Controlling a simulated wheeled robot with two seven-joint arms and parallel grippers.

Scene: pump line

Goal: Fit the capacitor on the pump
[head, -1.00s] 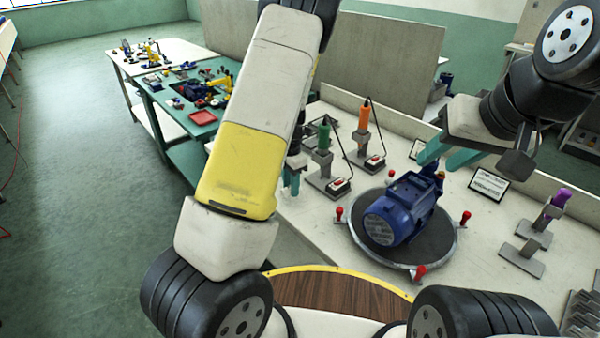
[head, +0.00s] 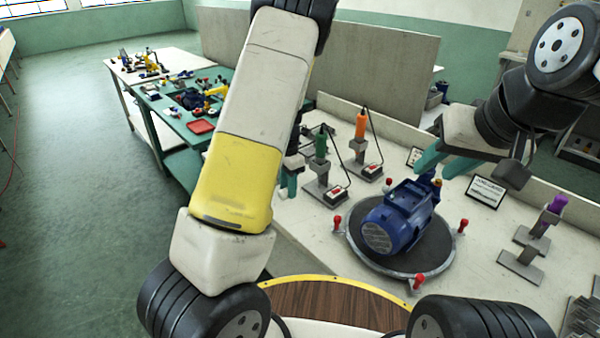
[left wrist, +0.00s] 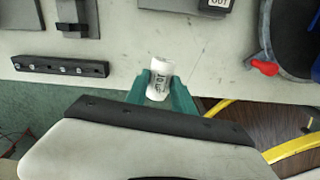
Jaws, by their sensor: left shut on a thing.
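My left gripper (left wrist: 160,90) is shut on a small white cylinder with dark print, the capacitor (left wrist: 159,72), in the left wrist view. In the head view this gripper (head: 289,181) is mostly hidden behind my left arm, and I cannot make out the capacitor there. The blue pump (head: 397,219) lies on a round dark turntable (head: 435,253) on the bench. My right gripper (head: 434,168) has its teal fingers apart just above the far right end of the pump. I cannot tell whether they touch it.
Green (head: 321,146) and orange (head: 361,126) tools stand in holders behind the turntable, and a purple one (head: 557,204) stands at right. Red knobs (head: 417,281) ring the turntable. A dark bar with holes (left wrist: 62,67) lies near the bench edge, left of the capacitor.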

